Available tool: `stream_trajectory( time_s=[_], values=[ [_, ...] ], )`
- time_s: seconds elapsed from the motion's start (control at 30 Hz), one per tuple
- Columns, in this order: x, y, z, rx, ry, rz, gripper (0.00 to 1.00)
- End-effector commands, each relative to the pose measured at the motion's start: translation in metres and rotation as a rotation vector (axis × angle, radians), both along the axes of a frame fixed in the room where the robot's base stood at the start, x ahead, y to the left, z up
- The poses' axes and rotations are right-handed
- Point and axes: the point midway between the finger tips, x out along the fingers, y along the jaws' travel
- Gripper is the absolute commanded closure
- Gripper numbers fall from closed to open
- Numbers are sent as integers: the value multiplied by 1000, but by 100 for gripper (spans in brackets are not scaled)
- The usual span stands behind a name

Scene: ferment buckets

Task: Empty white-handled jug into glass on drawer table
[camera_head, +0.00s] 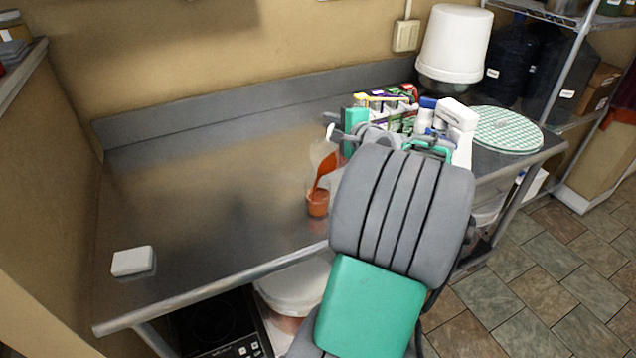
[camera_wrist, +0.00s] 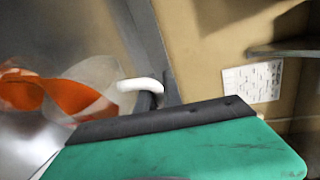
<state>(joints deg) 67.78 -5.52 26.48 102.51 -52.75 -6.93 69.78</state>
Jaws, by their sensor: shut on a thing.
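The clear jug (camera_head: 322,152) with a white handle (camera_head: 331,134) is steeply tilted above the steel table (camera_head: 215,185), with orange-red liquid inside it. A stream of the liquid runs down into the small glass (camera_head: 317,204), which stands upright on the table and holds orange-red liquid. My gripper (camera_head: 343,138) is shut on the jug's handle, partly hidden behind my arm. In the wrist view the jug (camera_wrist: 90,82) and its white handle (camera_wrist: 140,85) show beside my gripper's dark finger (camera_wrist: 150,118); the glass is not clearly seen there.
A small white block (camera_head: 132,261) lies at the table's front left. Cartons (camera_head: 388,103) and white bottles (camera_head: 458,118) crowd behind my arm. A white bucket (camera_head: 455,45) and a green-gridded disc (camera_head: 506,130) are at the right.

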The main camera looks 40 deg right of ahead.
Motion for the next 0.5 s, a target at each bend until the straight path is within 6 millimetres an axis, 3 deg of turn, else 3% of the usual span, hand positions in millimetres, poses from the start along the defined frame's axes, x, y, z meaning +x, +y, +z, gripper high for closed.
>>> stream_trajectory(
  time_s=[0.5],
  values=[
    [0,7,3,-63,-7,1,100]
  ],
)
